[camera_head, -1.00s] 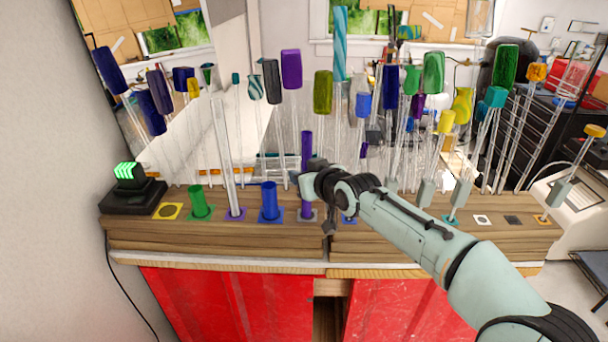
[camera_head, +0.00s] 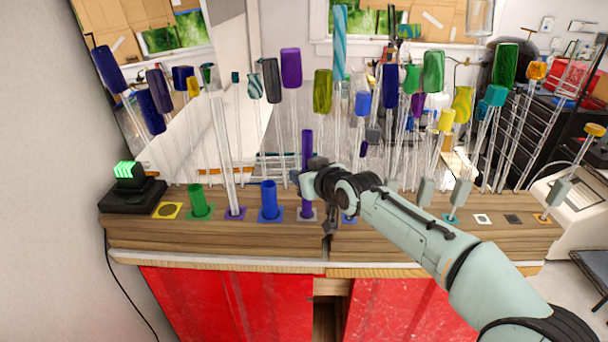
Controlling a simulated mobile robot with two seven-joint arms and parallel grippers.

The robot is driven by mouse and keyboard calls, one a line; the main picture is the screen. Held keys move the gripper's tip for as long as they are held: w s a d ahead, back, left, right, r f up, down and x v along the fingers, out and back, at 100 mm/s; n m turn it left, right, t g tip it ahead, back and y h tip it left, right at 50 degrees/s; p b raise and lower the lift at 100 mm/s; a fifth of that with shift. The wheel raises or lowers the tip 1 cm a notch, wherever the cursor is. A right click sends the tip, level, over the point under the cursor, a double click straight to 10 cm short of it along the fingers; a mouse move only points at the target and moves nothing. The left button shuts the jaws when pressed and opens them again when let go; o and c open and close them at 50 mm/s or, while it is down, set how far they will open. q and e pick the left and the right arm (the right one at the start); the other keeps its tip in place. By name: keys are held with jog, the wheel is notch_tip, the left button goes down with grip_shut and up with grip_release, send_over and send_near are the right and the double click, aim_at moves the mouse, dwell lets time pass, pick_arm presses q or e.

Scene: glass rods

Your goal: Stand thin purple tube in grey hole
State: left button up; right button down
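A thin purple tube (camera_head: 307,150) stands upright, its lower end at a grey square (camera_head: 307,215) on the wooden bench top. I cannot tell how deep it sits in the hole. My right gripper (camera_head: 305,177) is at the tube's middle height, with its arm coming in from the right. The fingers are small and partly hidden by the tube and the wrist, so I cannot tell whether they grip it or are open around it. My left gripper is out of view.
Left of the tube stand a wide blue tube (camera_head: 269,202), a tall clear rod (camera_head: 224,150) and a short green tube (camera_head: 198,202). Many capped glass rods crowd behind. A black box (camera_head: 130,190) with a green display sits at the left end.

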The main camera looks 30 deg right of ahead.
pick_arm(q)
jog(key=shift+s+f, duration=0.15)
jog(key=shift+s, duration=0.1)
pick_arm(e)
jog(key=shift+s, duration=0.1)
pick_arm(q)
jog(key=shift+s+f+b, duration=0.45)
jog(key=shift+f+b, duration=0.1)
pick_arm(e)
jog(key=shift+f, duration=0.65)
jog(key=c, duration=1.1)
grip_release()
jog(key=shift+r, duration=0.1)
jog(key=shift+c, duration=0.2)
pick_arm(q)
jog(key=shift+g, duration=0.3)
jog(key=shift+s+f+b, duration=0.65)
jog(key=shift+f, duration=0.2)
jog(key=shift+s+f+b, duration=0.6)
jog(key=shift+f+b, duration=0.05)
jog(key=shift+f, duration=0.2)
pick_arm(e)
jog(key=v, duration=1.1)
